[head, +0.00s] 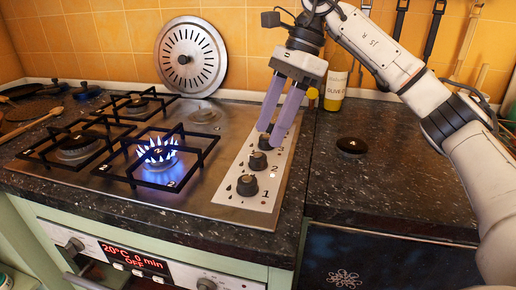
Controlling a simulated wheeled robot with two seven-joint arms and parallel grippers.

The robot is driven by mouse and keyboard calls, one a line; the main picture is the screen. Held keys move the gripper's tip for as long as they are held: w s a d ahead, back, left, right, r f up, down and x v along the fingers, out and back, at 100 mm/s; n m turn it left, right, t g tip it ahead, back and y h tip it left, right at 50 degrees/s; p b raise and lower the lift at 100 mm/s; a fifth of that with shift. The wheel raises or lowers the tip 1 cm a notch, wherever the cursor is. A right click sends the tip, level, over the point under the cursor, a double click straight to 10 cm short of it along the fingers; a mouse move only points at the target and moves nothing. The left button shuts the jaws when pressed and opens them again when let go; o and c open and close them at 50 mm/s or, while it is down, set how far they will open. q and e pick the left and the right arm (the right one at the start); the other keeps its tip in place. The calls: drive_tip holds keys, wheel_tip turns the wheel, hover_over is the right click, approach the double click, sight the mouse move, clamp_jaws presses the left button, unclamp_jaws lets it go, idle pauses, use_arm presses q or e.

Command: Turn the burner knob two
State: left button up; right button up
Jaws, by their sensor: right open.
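The light control panel (236,197) on the right of the steel hob carries a column of black knobs. The front knob (247,186) has a "1" beside it. The second knob, burner knob two (258,161), sits just behind it, and another knob (265,142) is farther back. My right gripper (270,135) is open, with purple fingers pointing down at the rear part of the panel, by the knob behind knob two. I cannot tell whether the fingers touch it. Blue flames (158,153) burn on the front right burner. My left gripper is not in view.
Black pan supports (75,144) cover the hob. A round metal lid (190,57) leans on the orange tiled wall. A yellow oil container (335,90) stands behind. A black round item (351,146) lies on the right counter, otherwise mostly clear. A wooden spoon (33,125) lies left.

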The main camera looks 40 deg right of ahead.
sight(259, 154)
drive_tip(key=x, duration=0.4)
drive_tip(key=shift+f+b, duration=0.3)
drive_tip(key=shift+w+a+f, duration=0.1)
drive_tip(key=shift+a+f, duration=0.25)
drive_tip(key=shift+f, duration=0.25)
drive_tip(key=c, duration=1)
drive_tip(key=shift+c, duration=0.2)
